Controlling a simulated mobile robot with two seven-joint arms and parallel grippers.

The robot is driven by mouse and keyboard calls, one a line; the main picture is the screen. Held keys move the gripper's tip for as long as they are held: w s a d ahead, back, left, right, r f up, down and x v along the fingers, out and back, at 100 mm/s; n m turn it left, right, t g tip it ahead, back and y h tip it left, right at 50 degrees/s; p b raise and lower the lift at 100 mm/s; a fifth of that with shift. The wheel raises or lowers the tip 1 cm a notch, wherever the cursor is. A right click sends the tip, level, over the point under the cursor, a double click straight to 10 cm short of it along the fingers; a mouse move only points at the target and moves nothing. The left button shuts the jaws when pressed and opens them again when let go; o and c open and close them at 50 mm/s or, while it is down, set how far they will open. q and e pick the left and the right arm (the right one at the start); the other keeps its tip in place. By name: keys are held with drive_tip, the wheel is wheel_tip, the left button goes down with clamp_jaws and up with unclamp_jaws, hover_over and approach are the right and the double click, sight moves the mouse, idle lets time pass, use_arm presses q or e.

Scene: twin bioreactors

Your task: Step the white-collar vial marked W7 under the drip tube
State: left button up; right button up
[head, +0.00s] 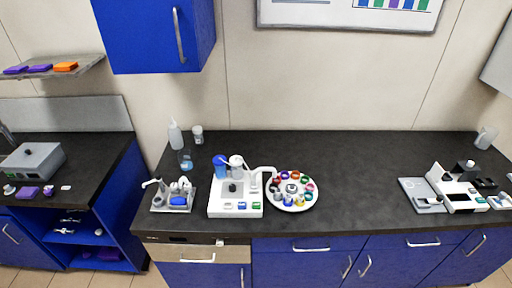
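A round white carousel (292,206) stands on the dark counter, bearing a ring of small vials with differently coloured collars. The marking W7 is too small to read, and I cannot tell for sure which vial has the white collar. A white drip tube (264,169) reaches from the white bioreactor unit (223,210) to the carousel's left edge. I cannot tell which vial is under its end. The unit carries a blue-topped vessel (220,166) and a pale-topped vessel (237,161). Neither of my grippers is in view.
A tray (159,206) with small apparatus stands left of the unit. Behind it are a beaker (185,160), a bottle (175,135) and a small jar (197,135). A white instrument (452,191) stands far right. The counter between carousel and instrument is clear.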

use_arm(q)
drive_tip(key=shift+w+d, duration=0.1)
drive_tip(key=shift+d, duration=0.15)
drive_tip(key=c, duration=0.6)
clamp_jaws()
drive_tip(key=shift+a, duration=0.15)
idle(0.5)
